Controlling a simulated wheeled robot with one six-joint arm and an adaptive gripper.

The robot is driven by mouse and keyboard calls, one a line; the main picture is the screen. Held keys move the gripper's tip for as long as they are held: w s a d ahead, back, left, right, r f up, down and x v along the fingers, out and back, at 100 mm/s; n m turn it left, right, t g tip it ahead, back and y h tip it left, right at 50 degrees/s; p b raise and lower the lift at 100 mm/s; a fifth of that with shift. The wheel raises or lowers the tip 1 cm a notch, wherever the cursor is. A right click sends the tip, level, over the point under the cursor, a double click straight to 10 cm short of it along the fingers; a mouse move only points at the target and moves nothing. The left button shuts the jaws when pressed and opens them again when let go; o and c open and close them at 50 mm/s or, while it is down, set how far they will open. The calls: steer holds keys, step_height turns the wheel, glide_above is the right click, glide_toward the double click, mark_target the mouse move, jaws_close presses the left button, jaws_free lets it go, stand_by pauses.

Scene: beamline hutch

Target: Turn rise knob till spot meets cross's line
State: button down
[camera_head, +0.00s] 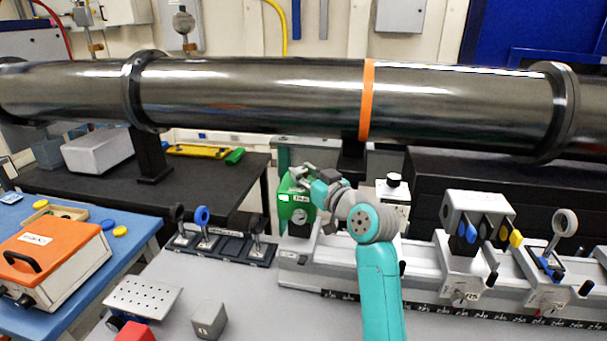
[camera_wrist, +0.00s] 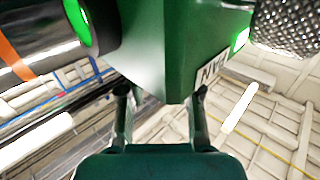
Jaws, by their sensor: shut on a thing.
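A green unit (camera_head: 298,217) with a small lit green screen (camera_head: 285,198) and a white label stands at the left end of the grey rail. My gripper (camera_head: 303,178) is at its upper right side. In the wrist view the green housing (camera_wrist: 172,55) fills the middle, and my gripper (camera_wrist: 161,95) has one finger on either side of its lower corner, shut on part of it. The exact part held is hidden. A dark knurled cylinder (camera_wrist: 288,25) shows beside the housing. I cannot make out the rise knob, the spot or the cross.
A large steel pipe (camera_head: 260,95) with an orange band crosses behind my arm. A white post with a black top (camera_head: 393,197) stands right of my gripper. Rail mounts (camera_head: 478,220) stand farther right. A holder strip (camera_head: 222,248) lies left, with a grey cube (camera_head: 209,319) in front.

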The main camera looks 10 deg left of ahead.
steer(key=shift+w+d+n+g+y, duration=0.1)
steer(key=shift+n+g+y, duration=1)
steer(key=shift+g+y, duration=0.15)
steer(key=c, duration=0.8)
jaws_free()
steer(key=v, duration=1.2)
